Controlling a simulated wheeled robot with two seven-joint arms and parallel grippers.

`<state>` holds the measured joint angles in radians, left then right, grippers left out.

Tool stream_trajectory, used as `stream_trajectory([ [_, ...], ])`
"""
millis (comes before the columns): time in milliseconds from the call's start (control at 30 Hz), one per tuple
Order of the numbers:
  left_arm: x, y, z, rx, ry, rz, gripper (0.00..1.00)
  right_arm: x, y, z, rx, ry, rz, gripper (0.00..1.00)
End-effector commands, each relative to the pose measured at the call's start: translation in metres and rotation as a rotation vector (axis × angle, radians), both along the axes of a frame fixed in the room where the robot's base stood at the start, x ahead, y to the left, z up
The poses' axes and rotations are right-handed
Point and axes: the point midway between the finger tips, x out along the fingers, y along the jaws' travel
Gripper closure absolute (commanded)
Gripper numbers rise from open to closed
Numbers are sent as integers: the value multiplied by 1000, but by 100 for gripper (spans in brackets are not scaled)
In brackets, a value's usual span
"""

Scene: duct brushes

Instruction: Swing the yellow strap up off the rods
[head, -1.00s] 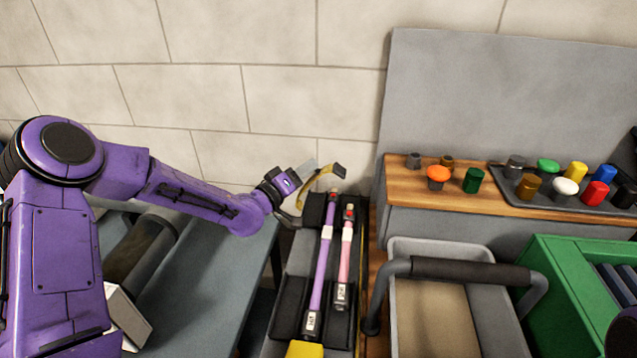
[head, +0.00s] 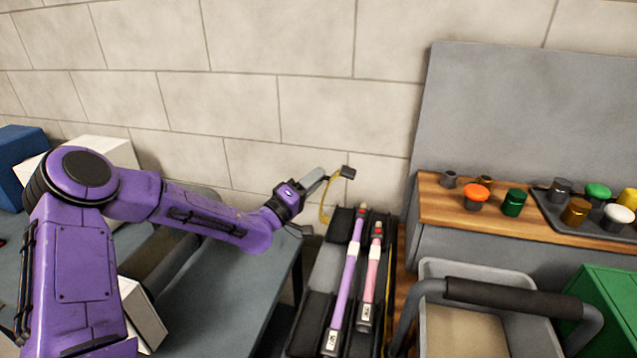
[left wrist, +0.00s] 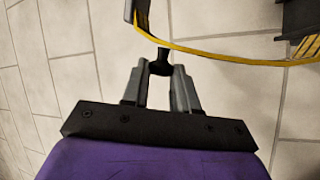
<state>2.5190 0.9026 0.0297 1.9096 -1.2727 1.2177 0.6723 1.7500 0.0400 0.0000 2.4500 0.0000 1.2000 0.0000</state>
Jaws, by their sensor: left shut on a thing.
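The yellow strap (head: 325,203) is up off the rods, at the far end of the rod tray (head: 313,300). Its black end piece (head: 347,172) sticks out in the air to the right. My left gripper (head: 314,182) is beyond the rods, above their far ends. In the left wrist view, my left gripper (left wrist: 160,75) is shut on a small black tab, with the yellow strap (left wrist: 220,57) curving just beyond. The purple rod (head: 346,285) and the pink rod (head: 371,275) lie side by side in dark foam, nothing across them. My right gripper is not in view.
A grey bin (head: 430,270) with a dark handle stands right of the tray. A wooden shelf (head: 445,200) holds colored caps. A green box (head: 605,295) is at the far right. The tiled wall (head: 255,100) is close behind my left gripper. A grey table (head: 215,310) lies left.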

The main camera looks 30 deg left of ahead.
Motion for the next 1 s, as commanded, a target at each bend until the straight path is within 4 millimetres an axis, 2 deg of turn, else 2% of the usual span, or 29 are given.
stream_trajectory([
  [167, 0, 0, 0, 1, 1, 1, 100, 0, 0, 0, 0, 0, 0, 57],
  [200, 0, 0, 0, 1, 1, 1, 59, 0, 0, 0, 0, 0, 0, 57],
  [233, 0, 0, 0, 1, 1, 1, 49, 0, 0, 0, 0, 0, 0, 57],
  [567, -3, 1, -1, 2, 1, 1, 47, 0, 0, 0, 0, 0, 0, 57],
  [667, -17, 4, -5, 1, 1, 3, 47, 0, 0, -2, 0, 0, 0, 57],
  [900, -70, 15, -18, 1, 1, 1, 47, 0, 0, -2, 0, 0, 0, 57],
  [1000, -85, 18, -23, 2, 0, 0, 47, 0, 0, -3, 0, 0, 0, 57],
])
